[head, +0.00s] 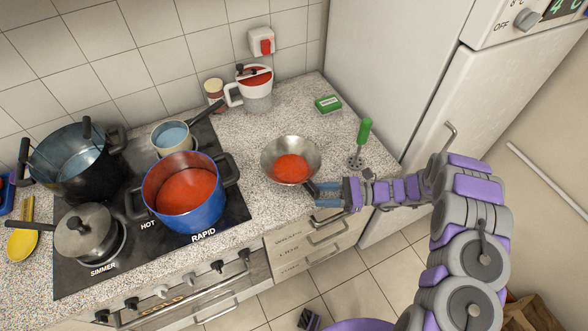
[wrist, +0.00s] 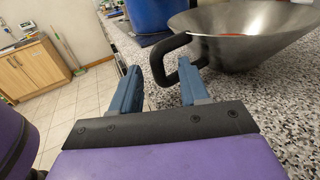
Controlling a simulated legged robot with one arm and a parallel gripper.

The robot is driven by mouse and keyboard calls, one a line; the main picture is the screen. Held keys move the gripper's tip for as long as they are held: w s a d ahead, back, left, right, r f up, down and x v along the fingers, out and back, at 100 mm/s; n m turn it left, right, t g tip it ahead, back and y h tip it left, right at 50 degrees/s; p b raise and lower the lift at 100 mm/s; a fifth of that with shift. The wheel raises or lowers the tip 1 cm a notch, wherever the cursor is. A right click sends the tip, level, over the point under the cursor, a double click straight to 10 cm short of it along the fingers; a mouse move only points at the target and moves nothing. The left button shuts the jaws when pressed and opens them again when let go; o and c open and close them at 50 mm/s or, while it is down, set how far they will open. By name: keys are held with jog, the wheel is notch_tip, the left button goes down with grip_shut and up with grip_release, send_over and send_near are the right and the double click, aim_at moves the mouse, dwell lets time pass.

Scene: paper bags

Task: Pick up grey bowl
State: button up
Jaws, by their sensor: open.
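The grey metal bowl (head: 312,157), with red contents in its bottom, stands on the speckled counter to the right of the stove. It also shows at the upper right of the wrist view (wrist: 245,55), with a black loop handle (wrist: 165,60) on its near side. My gripper (head: 322,194) is at the counter's front edge, beside the bowl's lower right side. In the wrist view my gripper (wrist: 160,90) is open, and the handle is ahead of and partly between its two blue fingers, closer to the right one. I cannot tell whether they touch.
A blue pot (head: 188,212) of red liquid stands on the stove left of the bowl. A green-handled tool (head: 364,133), a green box (head: 328,103) and a white jug (head: 254,93) are on the counter. The counter between bowl and jug is clear.

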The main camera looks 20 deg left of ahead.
jog(key=shift+d, duration=0.1)
grip_shut()
dwell(0.3)
jog(key=shift+r, duration=0.1)
jog(key=shift+r, duration=0.6)
notch_tip(320, 180, up, 3)
jog(key=shift+s+f+p, duration=0.1)
jog(key=shift+f+p, duration=0.1)
jog(key=shift+p, duration=0.3)
jog(key=s+d, duration=0.1)
jog(key=s, duration=0.6)
jog(key=s+d+r+p, duration=0.1)
jog(key=s+d, duration=0.1)
jog(key=s, duration=0.6)
jog(key=shift+s+d, duration=0.2)
jog(key=shift+d, duration=0.1)
